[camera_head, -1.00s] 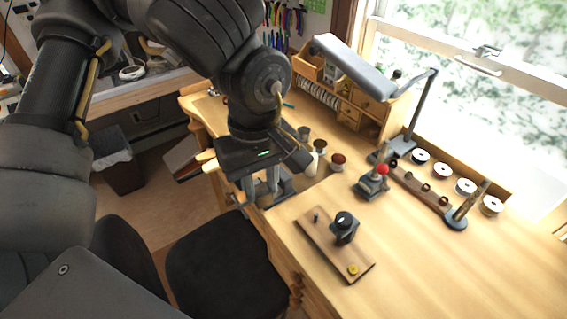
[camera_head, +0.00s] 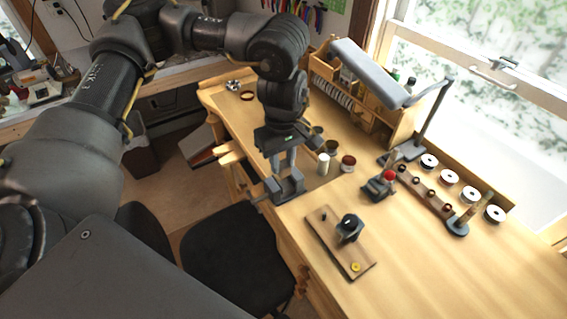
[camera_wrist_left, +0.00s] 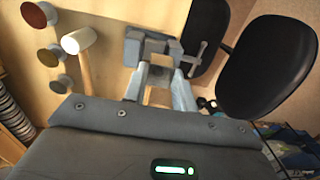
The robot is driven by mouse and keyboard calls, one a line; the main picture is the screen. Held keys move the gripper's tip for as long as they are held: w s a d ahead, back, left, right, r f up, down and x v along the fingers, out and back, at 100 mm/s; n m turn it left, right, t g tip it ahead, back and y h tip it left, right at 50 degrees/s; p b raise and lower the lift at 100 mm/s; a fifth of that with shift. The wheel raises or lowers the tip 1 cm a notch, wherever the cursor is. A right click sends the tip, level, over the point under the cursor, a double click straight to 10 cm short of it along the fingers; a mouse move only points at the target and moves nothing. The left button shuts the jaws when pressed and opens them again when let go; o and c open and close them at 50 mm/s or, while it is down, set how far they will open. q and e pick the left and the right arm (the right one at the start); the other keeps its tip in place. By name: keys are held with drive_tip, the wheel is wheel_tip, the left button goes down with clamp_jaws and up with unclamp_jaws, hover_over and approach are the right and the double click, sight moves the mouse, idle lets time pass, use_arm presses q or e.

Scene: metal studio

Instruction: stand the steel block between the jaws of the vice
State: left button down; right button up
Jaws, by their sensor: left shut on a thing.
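The dark vice (camera_head: 290,188) is fixed at the near edge of the wooden bench in the head view, and it shows beyond the fingers in the left wrist view (camera_wrist_left: 134,46). My left gripper (camera_head: 283,163) points down just behind and above the vice. I cannot tell whether the block touches the vice. My right gripper is in neither current view.
A white-headed mallet (camera_head: 324,160) and round pots (camera_head: 348,162) stand close right of the vice. A wooden board with a black fitting (camera_head: 325,243) lies nearer. A lamp (camera_head: 375,72) and spools (camera_head: 449,177) are farther right. A black chair (camera_head: 232,255) is below the edge.

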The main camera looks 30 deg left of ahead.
sight(284, 170)
use_arm(q)
drive_tip(key=shift+w+a+f, duration=0.2)
drive_tip(key=shift+w+f, duration=0.3)
drive_tip(key=shift+f, duration=0.15)
drive_tip(key=shift+w+a+f+p, duration=0.1)
drive_tip(key=shift+w+f+p, duration=0.1)
drive_tip(key=shift+f+p, duration=0.15)
wheel_tip(284, 170, down, 2)
drive_tip(key=shift+p, duration=0.65)
drive_tip(key=shift+f, duration=0.5)
